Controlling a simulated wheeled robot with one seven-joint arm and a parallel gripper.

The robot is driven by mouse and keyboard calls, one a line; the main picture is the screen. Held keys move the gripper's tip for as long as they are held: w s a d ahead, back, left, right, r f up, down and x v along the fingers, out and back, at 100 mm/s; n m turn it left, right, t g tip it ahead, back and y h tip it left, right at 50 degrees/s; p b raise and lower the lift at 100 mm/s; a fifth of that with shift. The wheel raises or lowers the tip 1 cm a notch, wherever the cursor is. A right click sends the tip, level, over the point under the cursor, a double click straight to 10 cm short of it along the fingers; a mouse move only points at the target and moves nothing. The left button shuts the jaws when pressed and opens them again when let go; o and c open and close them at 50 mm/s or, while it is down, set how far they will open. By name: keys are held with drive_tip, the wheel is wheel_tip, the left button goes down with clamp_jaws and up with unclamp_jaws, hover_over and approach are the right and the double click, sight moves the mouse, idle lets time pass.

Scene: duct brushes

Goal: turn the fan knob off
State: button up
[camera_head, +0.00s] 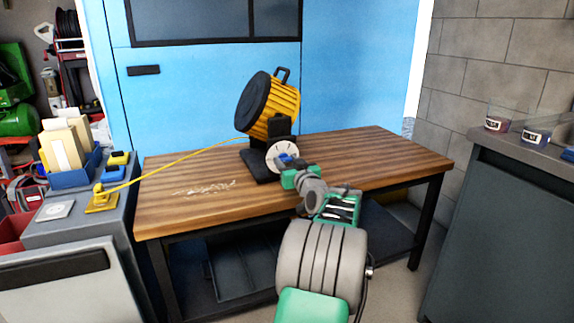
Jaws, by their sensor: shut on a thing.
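A yellow ribbed fan (281,110) with a black front cover stands tilted on a black base on the wooden table. A white round dial (275,152) with a blue knob (287,159) sits low on the side of the stand that faces me. My gripper (291,164) is at the dial and shut on the knob. My arm comes up from the bottom of the view. My gripper hides part of the dial and knob, and I cannot read the knob's setting.
A wooden table (392,156) bears the fan, with small pale debris (212,188) on its left part. A yellow cord (170,173) runs left to a yellow plug (101,198) on a grey cabinet. A dark counter (510,210) with labelled containers stands at right.

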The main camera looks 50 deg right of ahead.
drive_tip(key=shift+f, duration=0.1)
idle(0.3)
drive_tip(key=o, duration=1.4)
drive_tip(key=p+v, duration=0.2)
drive_tip(key=v, duration=0.5)
drive_tip(key=shift+s+a, duration=0.15)
drive_tip(key=shift+s, duration=0.25)
